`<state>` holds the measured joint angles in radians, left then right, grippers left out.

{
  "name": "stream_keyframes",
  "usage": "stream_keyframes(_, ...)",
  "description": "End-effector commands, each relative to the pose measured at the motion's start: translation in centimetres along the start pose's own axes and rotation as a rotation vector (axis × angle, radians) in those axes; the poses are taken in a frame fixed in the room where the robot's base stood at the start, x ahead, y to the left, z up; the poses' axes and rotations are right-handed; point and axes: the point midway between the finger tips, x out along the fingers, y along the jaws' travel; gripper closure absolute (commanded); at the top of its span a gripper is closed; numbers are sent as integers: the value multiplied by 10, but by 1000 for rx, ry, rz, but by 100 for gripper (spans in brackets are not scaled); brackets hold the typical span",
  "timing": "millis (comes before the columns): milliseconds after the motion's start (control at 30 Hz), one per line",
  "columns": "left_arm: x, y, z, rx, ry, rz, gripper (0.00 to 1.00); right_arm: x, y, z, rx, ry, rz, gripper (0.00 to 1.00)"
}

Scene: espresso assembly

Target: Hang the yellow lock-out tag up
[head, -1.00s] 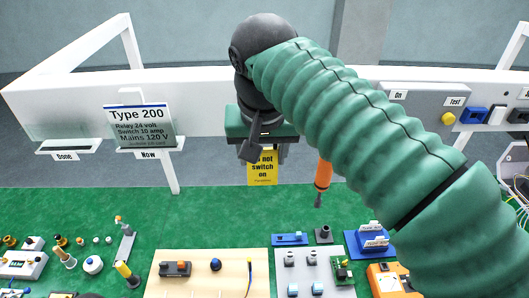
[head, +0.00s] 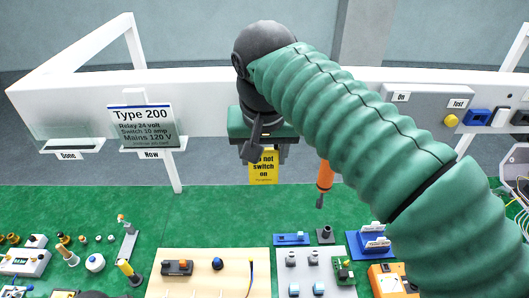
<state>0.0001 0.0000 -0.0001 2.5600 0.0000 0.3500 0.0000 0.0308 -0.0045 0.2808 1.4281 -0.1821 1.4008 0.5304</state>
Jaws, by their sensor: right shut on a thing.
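The yellow lock-out tag (head: 263,171) hangs upright in the middle of the head view, its words "Do not switch on" facing me. My right gripper (head: 257,146) is directly above it, in front of the white rail, and is shut on the tag's upper part. The gripper and wrist hide the tag's top edge, so I cannot see whether it touches a hook or peg. My left gripper is not clearly in view.
An orange screwdriver (head: 325,176) hangs just right of the tag. The white rail (head: 205,88) carries the Type 200 card (head: 142,126) at left and a grey switch panel (head: 425,112) at right. Below, the green bench (head: 215,215) holds a wooden board (head: 205,255) and several small parts.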

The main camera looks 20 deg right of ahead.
Motion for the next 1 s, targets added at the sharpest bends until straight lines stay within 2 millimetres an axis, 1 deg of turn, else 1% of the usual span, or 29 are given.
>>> stream_keyframes(300,-1,0,0,0,0,0,64,-1,1,1,0,0,0,100)
stream_keyframes(567,-2,0,0,0,0,0,64,6,0,-2,0,0,0,100)
stream_keyframes(1000,-4,0,-1,0,0,0,64,2,-3,1,1,1,0,100)
